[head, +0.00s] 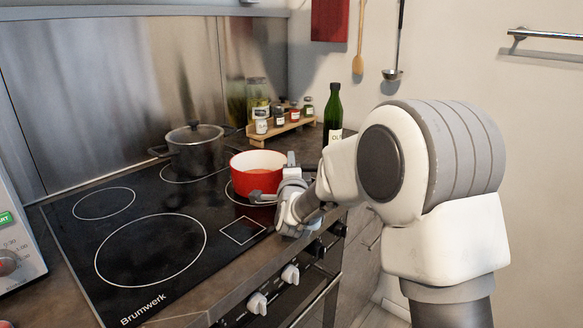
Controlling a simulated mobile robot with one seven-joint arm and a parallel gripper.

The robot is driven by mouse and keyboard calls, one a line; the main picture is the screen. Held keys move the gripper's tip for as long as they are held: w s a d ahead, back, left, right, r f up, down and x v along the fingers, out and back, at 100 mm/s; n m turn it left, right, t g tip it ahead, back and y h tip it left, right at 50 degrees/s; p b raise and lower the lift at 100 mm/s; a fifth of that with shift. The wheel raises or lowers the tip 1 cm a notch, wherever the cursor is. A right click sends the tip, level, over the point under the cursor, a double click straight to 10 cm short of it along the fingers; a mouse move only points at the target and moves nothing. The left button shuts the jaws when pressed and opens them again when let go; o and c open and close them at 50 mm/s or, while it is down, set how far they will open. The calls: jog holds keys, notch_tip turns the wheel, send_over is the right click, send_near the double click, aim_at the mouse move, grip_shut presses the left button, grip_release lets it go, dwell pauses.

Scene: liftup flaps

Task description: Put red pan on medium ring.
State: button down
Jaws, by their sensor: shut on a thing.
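The red pan (257,171) is a round red pot with a pale inside, at the right of the black cooktop (170,203). It stands upright over the front right ring (231,194), whose left edge shows beside it. I cannot tell whether its base touches the glass. My gripper (266,194) is at the pan's near side, shut on its handle, which is mostly hidden by the fingers. Other rings are the large front left ring (150,251), the small back left ring (104,203) and the back right ring (180,176), partly covered by a pot.
A dark lidded pot (196,150) stands at the back right of the cooktop. A spice rack (285,128) and a green bottle (333,115) stand behind the pan. Control knobs (290,275) line the front. The left half of the cooktop is clear.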

jog(key=shift+r, duration=0.2)
jog(key=shift+f, duration=0.15)
jog(key=c, duration=1.2)
grip_release()
jog(key=shift+f, duration=0.15)
jog(key=o, duration=0.4)
